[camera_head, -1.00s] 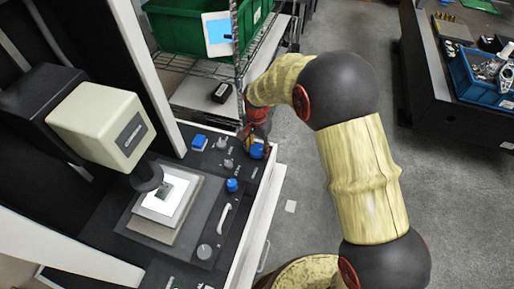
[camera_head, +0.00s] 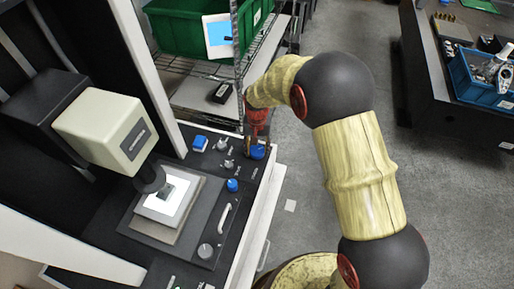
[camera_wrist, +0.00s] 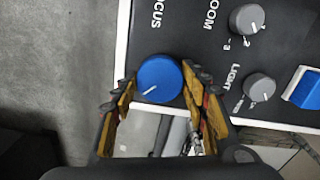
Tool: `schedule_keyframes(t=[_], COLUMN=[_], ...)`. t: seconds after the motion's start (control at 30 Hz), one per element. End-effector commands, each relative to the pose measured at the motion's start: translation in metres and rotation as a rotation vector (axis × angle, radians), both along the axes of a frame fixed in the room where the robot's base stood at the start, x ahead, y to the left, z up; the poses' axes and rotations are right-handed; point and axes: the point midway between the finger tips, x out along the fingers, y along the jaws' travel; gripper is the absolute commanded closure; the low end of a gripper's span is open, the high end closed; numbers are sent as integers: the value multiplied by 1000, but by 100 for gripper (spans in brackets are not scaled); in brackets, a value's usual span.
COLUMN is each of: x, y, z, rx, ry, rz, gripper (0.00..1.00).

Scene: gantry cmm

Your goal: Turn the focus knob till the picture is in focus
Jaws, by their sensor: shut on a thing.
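The focus knob (camera_wrist: 160,72) is a round blue knob with a white pointer line, beside the "FOCUS" lettering on the black panel. In the wrist view its pointer slants toward the lower left. In the head view the knob (camera_head: 257,153) sits at the panel's far right corner. My gripper (camera_wrist: 160,84) is shut on the knob, one finger on each side; in the head view my gripper (camera_head: 257,146) comes down on it from above. A small screen (camera_head: 219,36) shows a pale blue picture, too small to judge its sharpness.
Grey zoom (camera_wrist: 247,18) and light (camera_wrist: 259,87) knobs and a blue square button (camera_wrist: 303,88) are near the focus knob. Another blue knob (camera_head: 232,185) is farther along the panel. The cream measuring head (camera_head: 108,128) stands over the lit stage. A wire rack post (camera_head: 238,80) is close behind my gripper.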

Motion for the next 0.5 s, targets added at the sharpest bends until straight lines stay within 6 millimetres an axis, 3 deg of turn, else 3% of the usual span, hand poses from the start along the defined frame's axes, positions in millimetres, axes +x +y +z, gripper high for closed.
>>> schedule_keyframes(t=[0.5], x=[0], y=[0], z=[0], rx=[1], ry=[-1], rz=[136], gripper=[81])
